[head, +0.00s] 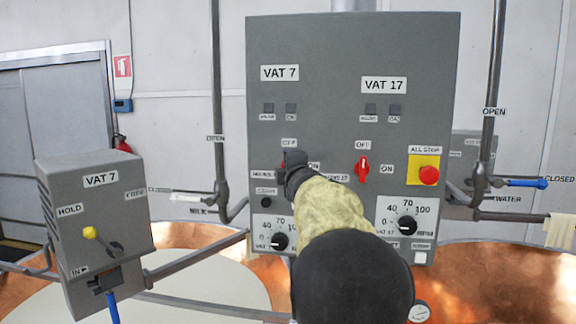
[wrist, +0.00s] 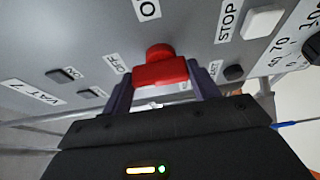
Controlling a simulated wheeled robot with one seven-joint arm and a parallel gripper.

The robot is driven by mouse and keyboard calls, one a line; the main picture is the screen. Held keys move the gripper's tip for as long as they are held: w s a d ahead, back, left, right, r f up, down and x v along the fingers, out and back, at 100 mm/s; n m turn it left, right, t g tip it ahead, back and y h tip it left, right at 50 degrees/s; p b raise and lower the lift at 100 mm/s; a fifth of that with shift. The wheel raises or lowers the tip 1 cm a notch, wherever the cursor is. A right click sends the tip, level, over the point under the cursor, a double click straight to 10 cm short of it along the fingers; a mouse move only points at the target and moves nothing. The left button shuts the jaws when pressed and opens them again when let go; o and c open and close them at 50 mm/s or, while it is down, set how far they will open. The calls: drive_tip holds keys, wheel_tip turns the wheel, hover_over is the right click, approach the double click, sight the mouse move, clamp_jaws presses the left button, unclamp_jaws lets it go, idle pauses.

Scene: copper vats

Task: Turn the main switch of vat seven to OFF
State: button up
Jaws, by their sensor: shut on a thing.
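The grey control panel (head: 330,50) faces me, with vat 7 controls on its left and vat 17 controls on its right. My gripper (head: 291,166) is at the main switch under the VAT 7 label (head: 280,73), which hides most of the switch. In the wrist view my gripper (wrist: 160,85) has one finger on each side of the red switch knob (wrist: 160,70) and is shut on it. The OFF label (head: 289,142) is above the switch and the ON label (head: 314,166) is to its right. I cannot tell which way the knob points.
The red vat 17 switch (head: 362,169) stands upright close to the right. Farther right is the red all-stop button (head: 429,176) on yellow. Dials (head: 280,241) sit below. A grey vat 7 box (head: 95,215) with a yellow-tipped lever stands left. Pipes and copper vats lie around.

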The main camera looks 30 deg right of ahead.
idle(0.3)
drive_tip(key=o, duration=1)
drive_tip(key=b+v, duration=0.4)
drive_tip(key=v, duration=1.3)
drive_tip(key=shift+s+a+r, duration=0.1)
drive_tip(key=shift+s, duration=0.1)
